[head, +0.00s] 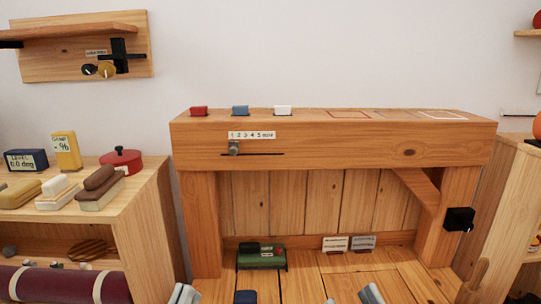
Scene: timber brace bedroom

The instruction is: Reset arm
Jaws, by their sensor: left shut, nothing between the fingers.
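My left gripper (184,294) shows only as grey fingertips at the bottom edge, left of centre. The fingertips are close together, with nothing between them. Pale grey tips of my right gripper (371,294) show at the bottom edge, right of centre. Most of it is cut off, so its opening cannot be told. Both grippers are low in front of the timber frame (340,143) and apart from its top beam.
Red, blue and white blocks (240,111) sit on the beam. A green device (261,257) and two small signs (349,243) stand beneath it. A left shelf (143,185) holds a red pot (122,160) and brushes.

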